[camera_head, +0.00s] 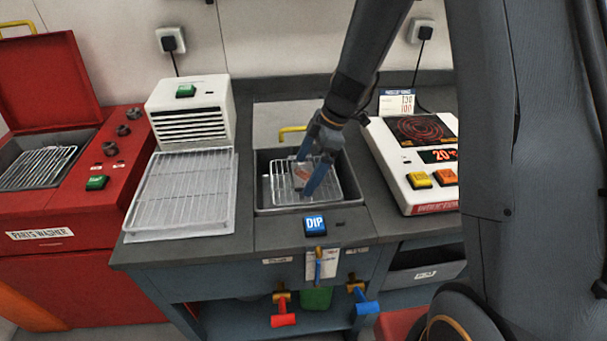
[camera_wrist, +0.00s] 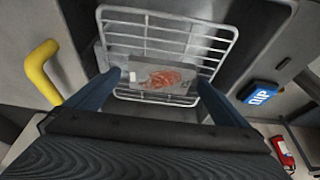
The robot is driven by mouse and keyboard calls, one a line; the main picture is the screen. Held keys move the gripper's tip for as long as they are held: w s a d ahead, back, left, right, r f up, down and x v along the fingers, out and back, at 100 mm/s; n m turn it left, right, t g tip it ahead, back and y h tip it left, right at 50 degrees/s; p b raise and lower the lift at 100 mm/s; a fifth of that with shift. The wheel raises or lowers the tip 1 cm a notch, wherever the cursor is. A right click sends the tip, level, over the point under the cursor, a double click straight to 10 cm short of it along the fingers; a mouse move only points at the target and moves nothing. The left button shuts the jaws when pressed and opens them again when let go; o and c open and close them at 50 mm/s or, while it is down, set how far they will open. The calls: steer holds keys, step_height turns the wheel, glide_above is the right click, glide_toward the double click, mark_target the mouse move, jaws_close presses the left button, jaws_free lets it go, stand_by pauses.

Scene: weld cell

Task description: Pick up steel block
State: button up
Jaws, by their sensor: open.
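The steel block (camera_wrist: 163,79) is a grey slab with a reddish-orange patch on top. It sits on a wire rack (camera_wrist: 140,31) inside the sunken dip basin (camera_head: 347,203). In the head view the block (camera_head: 300,174) shows between my gripper's fingers. My gripper (camera_head: 307,177) reaches down into the basin with its two blue fingers apart, one on each side of the block. In the wrist view the fingers (camera_wrist: 162,84) stand left and right of the block, and a gap shows on both sides. Whether the fingertips reach down to block height is hard to tell.
A blue DIP button (camera_head: 315,226) is at the basin's front, a yellow handle (camera_head: 292,131) behind it. A drying rack (camera_head: 183,195) and white vented box (camera_head: 190,112) stand left. A hot plate (camera_head: 418,165) stands right. A red parts washer (camera_head: 70,180) is far left.

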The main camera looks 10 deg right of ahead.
steer(key=c, duration=2)
